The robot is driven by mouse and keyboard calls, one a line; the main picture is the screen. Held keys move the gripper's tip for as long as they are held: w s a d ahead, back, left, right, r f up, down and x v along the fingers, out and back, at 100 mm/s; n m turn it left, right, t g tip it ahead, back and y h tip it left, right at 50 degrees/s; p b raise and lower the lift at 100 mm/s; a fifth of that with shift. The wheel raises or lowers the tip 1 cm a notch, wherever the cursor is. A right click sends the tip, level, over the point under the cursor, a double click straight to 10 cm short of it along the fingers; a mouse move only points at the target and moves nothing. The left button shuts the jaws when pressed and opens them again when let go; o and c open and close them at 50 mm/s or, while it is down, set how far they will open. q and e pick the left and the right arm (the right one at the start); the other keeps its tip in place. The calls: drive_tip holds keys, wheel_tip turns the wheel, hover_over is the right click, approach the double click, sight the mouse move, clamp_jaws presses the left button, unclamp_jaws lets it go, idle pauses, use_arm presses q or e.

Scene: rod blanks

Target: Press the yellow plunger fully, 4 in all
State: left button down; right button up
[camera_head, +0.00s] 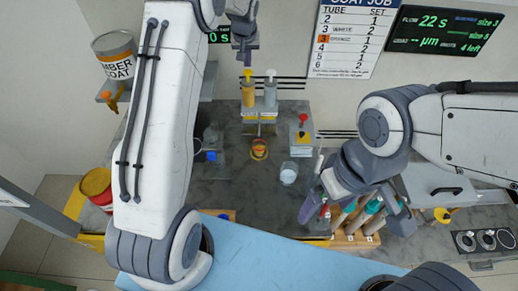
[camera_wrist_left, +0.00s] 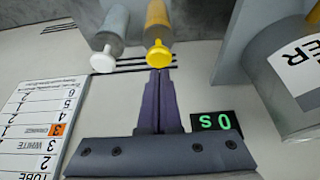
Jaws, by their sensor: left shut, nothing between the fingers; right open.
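The yellow plunger (camera_head: 248,75) tops a yellow cylinder (camera_head: 248,95) at the back of the grey bench. In the left wrist view its yellow head (camera_wrist_left: 158,52) lies just beyond my fingertips. My left gripper (camera_head: 246,62) is shut and empty, its tips right above the plunger; I cannot tell whether they touch. A grey cylinder with a white plunger (camera_wrist_left: 103,62) stands beside it. A small cup with orange content (camera_head: 259,149) sits below the dispenser. My right gripper (camera_head: 356,208) is open over several coloured-topped tubes (camera_head: 372,207) in a wooden rack (camera_head: 345,241).
An amber coat can (camera_head: 115,58) stands at the left. A clear beaker (camera_head: 289,173) and a red-knobbed device (camera_head: 302,135) stand right of the cup. A wall screen (camera_head: 445,30) reads 22 s and 4 left; a job board (camera_head: 350,40) hangs beside it.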

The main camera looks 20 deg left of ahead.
sight(248, 71)
use_arm(q)
drive_tip(key=shift+f, duration=0.1)
drive_tip(key=shift+f+b, duration=1.3)
drive_tip(key=shift+f, duration=0.5)
drive_tip(key=shift+r, duration=0.2)
drive_tip(key=shift+r+p, duration=1.4)
drive_tip(key=shift+r, duration=0.3)
drive_tip(key=shift+r, duration=0.1)
wheel_tip(248, 71, up, 6)
drive_tip(key=p, duration=0.4)
drive_tip(key=shift+d, duration=0.1)
